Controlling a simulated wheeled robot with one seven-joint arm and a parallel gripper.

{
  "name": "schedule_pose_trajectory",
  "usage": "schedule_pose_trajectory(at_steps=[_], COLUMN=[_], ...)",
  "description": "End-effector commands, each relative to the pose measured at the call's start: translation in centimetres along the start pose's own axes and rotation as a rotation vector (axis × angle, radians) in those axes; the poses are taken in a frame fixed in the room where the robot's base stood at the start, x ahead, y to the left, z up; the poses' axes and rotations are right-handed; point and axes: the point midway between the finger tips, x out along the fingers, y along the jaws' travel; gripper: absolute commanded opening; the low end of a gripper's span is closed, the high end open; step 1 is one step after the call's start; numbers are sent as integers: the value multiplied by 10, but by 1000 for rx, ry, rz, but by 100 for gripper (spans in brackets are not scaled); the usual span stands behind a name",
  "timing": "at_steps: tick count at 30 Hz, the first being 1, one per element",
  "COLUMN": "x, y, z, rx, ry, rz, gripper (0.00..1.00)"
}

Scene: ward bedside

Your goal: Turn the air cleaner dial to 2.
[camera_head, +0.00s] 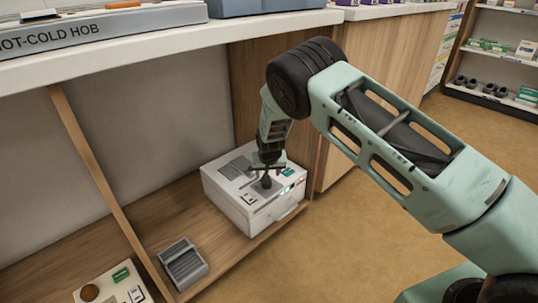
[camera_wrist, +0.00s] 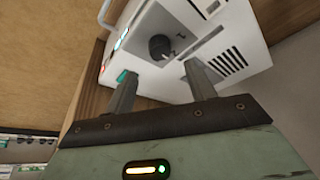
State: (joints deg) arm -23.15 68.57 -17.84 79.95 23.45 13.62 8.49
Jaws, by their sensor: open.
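The air cleaner appears to be the white box (camera_head: 238,207) on the low wooden shelf under the counter; it also fills the upper part of the wrist view (camera_wrist: 230,30). Its round black dial (camera_wrist: 160,47) is on the panel in the wrist view, with small dark marks around it too small to read. My gripper (camera_head: 267,180) is above the box's top panel in the head view and hides part of it. In the wrist view my gripper (camera_wrist: 160,72) is open, its two fingers apart and pointing at the dial, with nothing between the tips.
A grey slotted object (camera_head: 183,264) and a white panel with a brown knob (camera_head: 110,288) are on the shelf at left. A wooden divider (camera_head: 105,185) stands between shelf sections. The counter edge (camera_head: 150,50) overhangs the shelf. Open floor (camera_head: 350,220) lies to the right.

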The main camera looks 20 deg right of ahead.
Motion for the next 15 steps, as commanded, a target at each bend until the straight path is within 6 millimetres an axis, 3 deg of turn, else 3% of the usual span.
schedule_pose_trajectory(at_steps=[1,6,15], x=[-18,-57,-98], y=[-1,-1,0], z=[-2,-2,0], rx=[0,1,-1], ry=[0,1,-1], rz=[-1,-1,0], gripper=[55,55,55])
